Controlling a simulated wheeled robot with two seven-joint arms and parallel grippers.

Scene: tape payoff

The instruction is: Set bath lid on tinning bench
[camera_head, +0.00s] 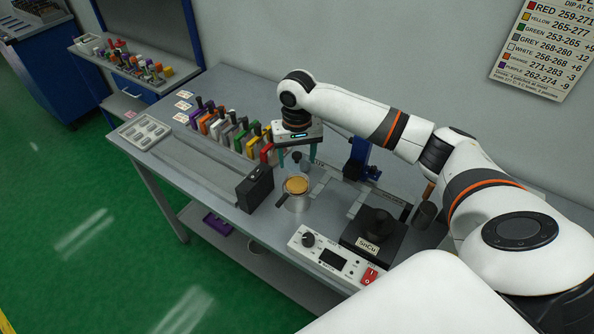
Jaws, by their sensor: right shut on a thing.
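The solder bath is a black block (361,247) with an SnCu label on the right part of the tinning bench. A dark round piece with a raised knob (378,218) sits on top of it and looks like the bath lid. My right gripper (297,157) is apart from it, to the left, pointing down above and behind a metal cup (299,203) with a tan top. Its teal fingers are shut on a small greyish thing between them, too small to identify. My left gripper is not in view.
A control box (322,256) with knob and red switch stands at the bench front. A row of coloured blocks (228,131), a black box (255,189) and a pale tray (144,132) occupy the left. Bare grey bench (235,92) shows behind the blocks.

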